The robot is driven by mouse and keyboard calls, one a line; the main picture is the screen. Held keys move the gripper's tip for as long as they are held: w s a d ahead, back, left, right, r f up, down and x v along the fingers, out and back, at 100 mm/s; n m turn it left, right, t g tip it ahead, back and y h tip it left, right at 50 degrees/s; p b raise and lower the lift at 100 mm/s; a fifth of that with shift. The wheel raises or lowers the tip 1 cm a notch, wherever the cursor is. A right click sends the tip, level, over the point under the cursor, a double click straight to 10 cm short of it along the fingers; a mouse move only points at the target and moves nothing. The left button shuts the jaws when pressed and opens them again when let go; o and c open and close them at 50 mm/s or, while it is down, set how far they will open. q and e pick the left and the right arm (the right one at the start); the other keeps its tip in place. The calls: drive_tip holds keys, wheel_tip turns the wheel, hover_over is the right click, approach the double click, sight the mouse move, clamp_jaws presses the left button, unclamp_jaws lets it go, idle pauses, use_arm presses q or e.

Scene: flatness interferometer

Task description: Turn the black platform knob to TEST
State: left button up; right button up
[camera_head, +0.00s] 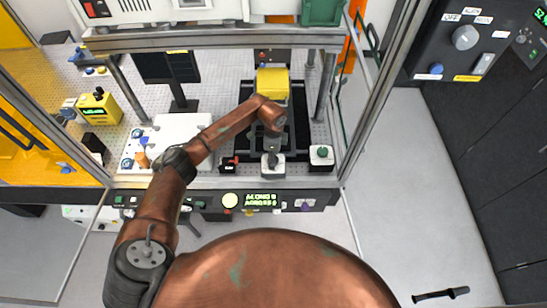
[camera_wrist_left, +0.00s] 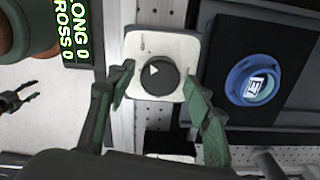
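The black knob (camera_wrist_left: 157,77) sits on a pale square plate (camera_wrist_left: 146,44) in the left wrist view. In the head view the pale knob unit (camera_head: 272,168) is on the front strip of the bench, partly hidden by my left gripper (camera_head: 271,148). My left gripper also shows in the wrist view (camera_wrist_left: 160,92); its dark green fingers are apart, on either side of the plate, with nothing held. I cannot tell whether they touch it. The knob's pointer and labels are too small to read. A small dark forked shape, apparently my right gripper (camera_wrist_left: 16,104), has its prongs apart and empty.
A green display (camera_head: 262,200) is on the front panel. A green-topped knob box (camera_head: 320,157) stands to the right, a red-topped black box (camera_head: 229,165) to the left. Metal frame posts (camera_head: 382,85) flank the bench.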

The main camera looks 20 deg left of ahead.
use_arm(q)
drive_tip(key=c, duration=0.9)
drive_tip(key=shift+c, duration=0.2)
drive_tip(key=shift+m, duration=0.3)
